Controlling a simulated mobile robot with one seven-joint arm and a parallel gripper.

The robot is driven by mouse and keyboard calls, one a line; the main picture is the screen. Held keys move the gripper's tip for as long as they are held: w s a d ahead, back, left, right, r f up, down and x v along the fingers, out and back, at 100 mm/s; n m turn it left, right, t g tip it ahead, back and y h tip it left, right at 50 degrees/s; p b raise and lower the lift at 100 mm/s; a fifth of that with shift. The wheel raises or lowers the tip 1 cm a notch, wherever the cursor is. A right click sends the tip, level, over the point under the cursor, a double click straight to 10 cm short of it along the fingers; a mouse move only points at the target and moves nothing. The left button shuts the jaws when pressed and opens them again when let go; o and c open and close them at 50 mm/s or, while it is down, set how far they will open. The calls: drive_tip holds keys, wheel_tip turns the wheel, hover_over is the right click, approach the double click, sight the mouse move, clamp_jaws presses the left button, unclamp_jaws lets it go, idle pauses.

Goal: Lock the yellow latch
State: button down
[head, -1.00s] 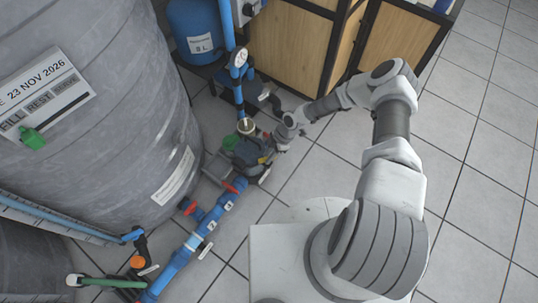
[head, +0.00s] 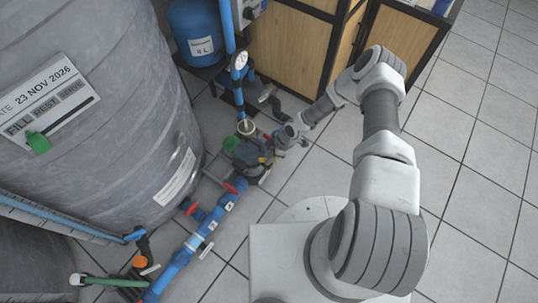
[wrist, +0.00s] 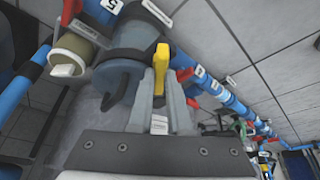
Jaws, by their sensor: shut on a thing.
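The yellow latch (wrist: 161,66) stands up between the two fingers of my gripper (wrist: 161,92) in the wrist view. The gripper is shut on it, and the fingers hide its lower part. The latch sits beside a grey-blue rounded housing (wrist: 122,82) with a dark curved handle. In the head view the latch shows as a small yellow spot (head: 263,160) on the right side of the dark pump-like housing (head: 247,152). My gripper (head: 272,152) reaches it there from the right. The latch's exact angle is hard to tell.
Blue pipes (head: 178,262) with red handles (head: 231,188) run along the left near the housing. A large grey tank (head: 100,130) stands at the left. A blue vessel (head: 193,25) and a wooden cabinet (head: 292,50) stand behind. Tiled floor (head: 470,160) is clear at the right.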

drive_tip(key=m+p, duration=0.1)
drive_tip(key=m+t+p, duration=0.1)
drive_tip(key=m, duration=0.1)
drive_tip(key=shift+s+r+m, duration=0.1)
drive_tip(key=shift+r+m, duration=0.05)
drive_tip(key=shift+m, duration=0.15)
drive_tip(key=shift+m+t+h+p, duration=0.55)
drive_tip(key=shift+m+t, duration=0.25)
drive_tip(key=shift+m, duration=0.9)
drive_tip(key=c, duration=0.9)
unclamp_jaws()
drive_tip(key=shift+o, duration=0.2)
drive_tip(key=p+v, duration=0.6)
drive_tip(key=v, duration=1.1)
drive_tip(key=shift+s, duration=0.15)
